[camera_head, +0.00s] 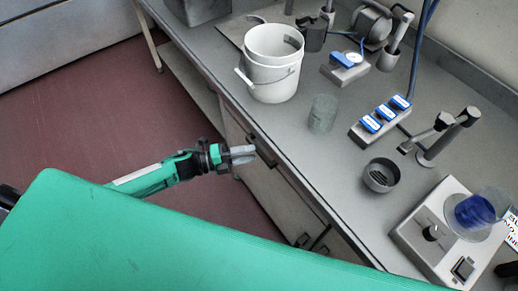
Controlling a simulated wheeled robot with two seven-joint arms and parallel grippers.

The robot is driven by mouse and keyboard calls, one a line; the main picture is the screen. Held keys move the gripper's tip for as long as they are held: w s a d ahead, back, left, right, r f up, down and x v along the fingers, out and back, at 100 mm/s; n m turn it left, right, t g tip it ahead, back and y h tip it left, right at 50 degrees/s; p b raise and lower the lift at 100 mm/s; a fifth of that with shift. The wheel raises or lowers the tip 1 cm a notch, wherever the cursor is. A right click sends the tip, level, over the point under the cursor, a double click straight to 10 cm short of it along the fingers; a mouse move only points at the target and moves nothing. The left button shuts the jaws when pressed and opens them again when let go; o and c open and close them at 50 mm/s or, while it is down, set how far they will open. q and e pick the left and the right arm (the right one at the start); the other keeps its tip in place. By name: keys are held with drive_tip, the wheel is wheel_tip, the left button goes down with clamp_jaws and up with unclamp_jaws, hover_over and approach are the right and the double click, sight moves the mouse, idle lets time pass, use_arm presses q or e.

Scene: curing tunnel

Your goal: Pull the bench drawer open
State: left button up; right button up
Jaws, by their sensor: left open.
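The grey bench (340,180) runs diagonally across the view. Below its front edge is the drawer front (285,182), partly hidden by my left gripper, with a dark handle (265,152). My left gripper (250,153) is open, with its grey fingers pointing right, toward the bench front. The fingertips are at or very near the handle; I cannot tell whether they touch it. The drawer looks flush with the bench front. My right gripper is not in view.
On the bench stand a white bucket (272,85), a greenish glass jar (323,114), a dark round cup (381,175), and a stirrer plate (437,235) with a blue-filled beaker (475,211). Dark handles (314,240) sit lower on the bench front. The red floor (90,120) at left is clear.

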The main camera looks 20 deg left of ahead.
sight(257, 152)
use_arm(q)
drive_tip(key=shift+x, duration=2.05)
clamp_jaws()
